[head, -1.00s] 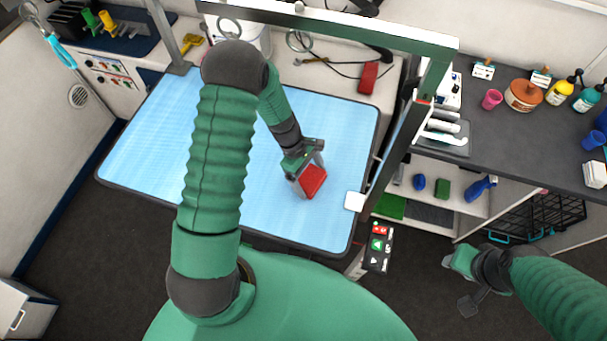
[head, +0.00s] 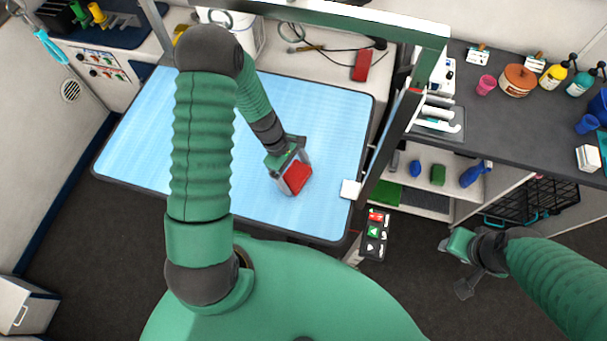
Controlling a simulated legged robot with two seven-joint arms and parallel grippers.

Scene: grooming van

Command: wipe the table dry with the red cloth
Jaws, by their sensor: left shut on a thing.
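The red cloth (head: 297,177) is a small folded piece at the fingertips of my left gripper (head: 293,178). The gripper is shut on it, and the cloth is at or just above the table surface; I cannot tell if it touches. The table (head: 140,130) has a light blue top with a dark edge. The cloth is over the right, near part of it. My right gripper (head: 462,268) hangs over the dark floor at the lower right, away from the table. Its jaws are too small and dark to read.
A metal frame (head: 330,12) crosses above the table, with a post at its right. A white square (head: 350,189) sits at the table's right edge. A button panel (head: 376,235) stands near the front right corner. A dark counter (head: 520,125) with bottles lies to the right.

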